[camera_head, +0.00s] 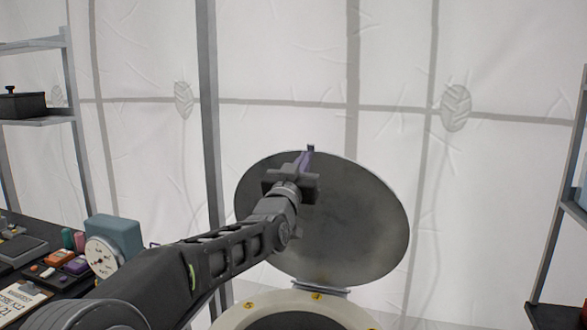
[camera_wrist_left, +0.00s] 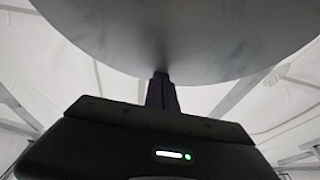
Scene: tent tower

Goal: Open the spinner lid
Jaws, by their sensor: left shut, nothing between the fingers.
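The spinner lid (camera_head: 350,225) is a large round grey disc in the head view. It stands raised, tilted up on a hinge (camera_head: 320,287) at the back of the spinner. The spinner body (camera_head: 262,304) is a pale ring with yellow marks and a dark opening, cut off by the bottom edge. My left gripper (camera_head: 310,150) is shut and empty, in front of the lid near its upper left edge. In the left wrist view its purple fingers (camera_wrist_left: 161,90) point up at the lid (camera_wrist_left: 200,35), which fills the top. I cannot tell whether they touch it. My right gripper is not in view.
A dark bench (camera_head: 20,262) at the left carries a teal device with a dial (camera_head: 112,240) and several small items. Metal shelves stand at the left (camera_head: 40,122) and right (camera_head: 565,205). White tent fabric (camera_head: 300,60) lies behind, with a grey pole (camera_head: 208,110).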

